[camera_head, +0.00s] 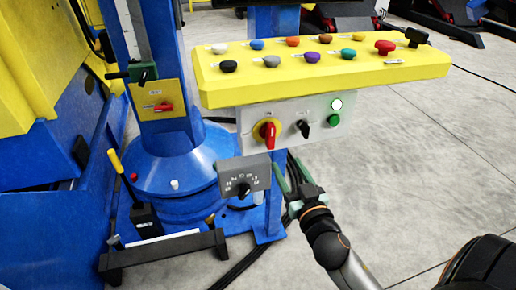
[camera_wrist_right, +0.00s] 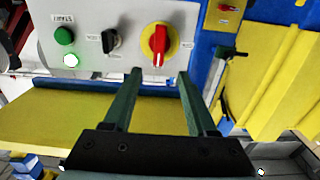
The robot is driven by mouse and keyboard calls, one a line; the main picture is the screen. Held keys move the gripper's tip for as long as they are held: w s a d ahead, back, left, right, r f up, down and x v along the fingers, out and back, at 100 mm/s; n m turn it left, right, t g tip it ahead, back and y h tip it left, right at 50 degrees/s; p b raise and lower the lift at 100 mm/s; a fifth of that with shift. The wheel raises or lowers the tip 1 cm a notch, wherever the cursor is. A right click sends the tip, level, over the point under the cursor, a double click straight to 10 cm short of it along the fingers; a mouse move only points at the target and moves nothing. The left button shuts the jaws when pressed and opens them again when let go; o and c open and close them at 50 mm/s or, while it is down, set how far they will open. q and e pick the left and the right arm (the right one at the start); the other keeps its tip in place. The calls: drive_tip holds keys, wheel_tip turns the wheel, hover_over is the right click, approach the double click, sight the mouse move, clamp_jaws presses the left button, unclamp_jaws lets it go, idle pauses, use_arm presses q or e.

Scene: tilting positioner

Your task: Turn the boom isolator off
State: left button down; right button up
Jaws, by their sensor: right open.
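A red rotary handle on a yellow round plate (camera_head: 267,132) is on the grey front panel below the yellow console. I cannot read the labels to tell which is the boom isolator. My right gripper (camera_head: 289,172) is open and empty, below and right of the panel's red handle. In the right wrist view, the fingertips (camera_wrist_right: 160,74) point toward that red handle (camera_wrist_right: 158,45), apart from it. My left gripper is out of view.
A black selector (camera_head: 303,129), a green button (camera_head: 334,119) and a lit white lamp (camera_head: 337,104) sit right of the red handle. The yellow console (camera_head: 330,75) with coloured buttons overhangs the panel. A grey dial box (camera_head: 244,176) is below.

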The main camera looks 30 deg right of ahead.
sight(272, 137)
drive_tip(key=x, duration=1.1)
drive_tip(key=shift+w, duration=0.1)
drive_tip(key=shift+w+d, duration=0.15)
drive_tip(key=shift+w, duration=0.3)
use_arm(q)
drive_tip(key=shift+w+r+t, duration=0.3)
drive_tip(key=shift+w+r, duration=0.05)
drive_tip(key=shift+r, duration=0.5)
use_arm(e)
drive_tip(key=shift+w, duration=0.1)
drive_tip(key=shift+c, duration=0.2)
drive_tip(key=c, duration=0.6)
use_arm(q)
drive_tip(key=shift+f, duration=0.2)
use_arm(e)
clamp_jaws()
